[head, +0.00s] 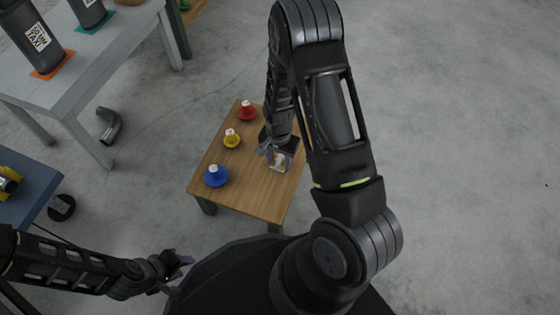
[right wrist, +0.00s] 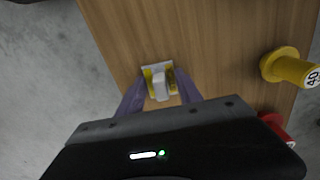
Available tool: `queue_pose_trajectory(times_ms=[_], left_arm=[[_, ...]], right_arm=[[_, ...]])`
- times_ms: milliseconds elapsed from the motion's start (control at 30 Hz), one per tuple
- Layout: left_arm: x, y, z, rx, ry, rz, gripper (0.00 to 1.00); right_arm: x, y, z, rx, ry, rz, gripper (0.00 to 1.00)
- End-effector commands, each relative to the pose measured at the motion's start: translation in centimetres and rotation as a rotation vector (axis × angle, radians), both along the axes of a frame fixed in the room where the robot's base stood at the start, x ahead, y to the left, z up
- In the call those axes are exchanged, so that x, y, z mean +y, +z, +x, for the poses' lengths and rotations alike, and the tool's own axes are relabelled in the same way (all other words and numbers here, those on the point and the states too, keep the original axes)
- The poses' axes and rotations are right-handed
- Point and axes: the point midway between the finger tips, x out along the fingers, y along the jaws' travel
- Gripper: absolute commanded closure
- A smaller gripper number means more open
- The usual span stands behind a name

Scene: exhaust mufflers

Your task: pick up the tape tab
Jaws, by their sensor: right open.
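The tape tab (right wrist: 158,68) looks like a small yellow and white piece with a pale raised block, on the wooden table (right wrist: 215,30). In the head view a small light and yellow patch (head: 281,161) shows at the right gripper's tips, partly covered. My right gripper (right wrist: 161,78) is open, with one purple finger on each side of the tab. I cannot tell whether the fingers touch it. My left gripper (head: 180,265) is low at the left, away from the table; its jaw opening is unclear.
On the small table stand a red knobbed piece (head: 247,111), a yellow one (head: 231,138) and a blue one (head: 216,176). A grey table (head: 100,55) with dark cylinders is at upper left. A bent pipe (head: 109,126) lies on the floor. The floor at right is clear.

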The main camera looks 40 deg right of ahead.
Motion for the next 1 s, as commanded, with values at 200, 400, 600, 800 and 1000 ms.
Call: queue_pose_trajectory(times_ms=[200,400,600,800,1000], left_arm=[[0.0,0.0,-0.01,0.0,0.0,0.0,0.64],[0.01,0.0,-0.01,0.0,0.0,0.0,0.64],[0.01,0.0,-0.01,0.0,0.0,0.0,0.64],[0.01,0.0,-0.01,0.0,0.0,0.0,0.64],[0.01,0.0,-0.02,0.0,0.0,0.0,0.64]], right_arm=[[-0.01,0.02,0.0,0.0,0.0,0.0,0.58],[-0.02,0.02,-0.01,0.0,0.0,0.0,0.65],[-0.02,0.02,-0.01,0.0,0.0,0.0,0.81],[-0.02,0.02,-0.01,0.0,0.0,0.0,0.97],[-0.02,0.02,-0.01,0.0,0.0,0.0,1.0]])
